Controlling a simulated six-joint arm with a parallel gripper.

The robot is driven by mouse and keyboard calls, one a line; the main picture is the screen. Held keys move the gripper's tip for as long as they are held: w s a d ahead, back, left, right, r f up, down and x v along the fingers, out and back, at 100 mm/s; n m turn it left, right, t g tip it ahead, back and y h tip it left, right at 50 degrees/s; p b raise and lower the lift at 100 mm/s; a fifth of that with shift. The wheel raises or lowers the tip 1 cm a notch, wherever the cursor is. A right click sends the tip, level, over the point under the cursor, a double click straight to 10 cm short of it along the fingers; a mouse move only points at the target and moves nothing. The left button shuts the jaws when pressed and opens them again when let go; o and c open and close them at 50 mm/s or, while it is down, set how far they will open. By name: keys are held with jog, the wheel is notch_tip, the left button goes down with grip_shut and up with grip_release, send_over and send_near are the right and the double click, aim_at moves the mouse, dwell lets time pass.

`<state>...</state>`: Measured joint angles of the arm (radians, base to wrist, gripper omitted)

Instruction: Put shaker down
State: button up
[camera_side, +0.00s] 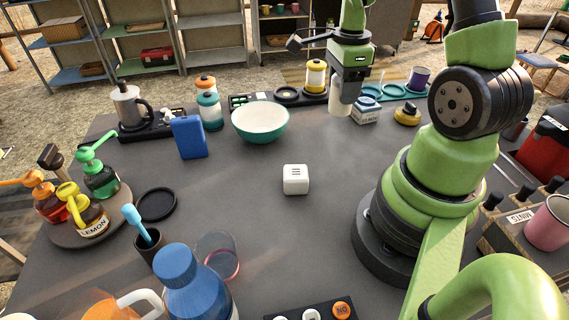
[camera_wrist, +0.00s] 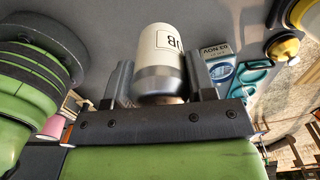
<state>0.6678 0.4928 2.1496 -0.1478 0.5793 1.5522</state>
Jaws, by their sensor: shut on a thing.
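My gripper (camera_side: 342,94) points down at the back of the table, right of the bowl. It is shut on a pale shaker (camera_side: 339,108) with a metal-coloured end. In the wrist view the shaker (camera_wrist: 162,52) sits between the two dark fingers (camera_wrist: 160,80), with part of a printed label showing. The side view shows it roughly upright, low over the table; I cannot tell whether its base touches. A yellow and white shaker (camera_side: 315,76) stands in a dark tray (camera_side: 264,97) with ring-shaped places, behind and left of my gripper.
A small date block (camera_side: 365,112) and a yellow-knobbed object (camera_side: 407,114) stand close right of the shaker. A bowl (camera_side: 260,123) is left; a white cube (camera_side: 296,180) stands in the clear middle.

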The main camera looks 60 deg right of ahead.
jog(key=w+a+n, duration=0.2)
jog(key=a+n, duration=0.6)
jog(key=a, duration=0.5)
jog(key=w+a+n, duration=0.3)
jog(key=a+n, duration=0.5)
jog(key=a, duration=0.5)
jog(key=shift+s+a+f, duration=0.1)
jog(key=shift+f, duration=1.5)
jog(key=shift+s+a+f, duration=0.15)
jog(key=shift+f, duration=1.5)
jog(key=shift+s+a+f, duration=0.1)
jog(key=shift+f, duration=1.5)
jog(key=shift+f, duration=0.15)
jog(key=o, duration=0.9)
jog(key=shift+o, duration=0.2)
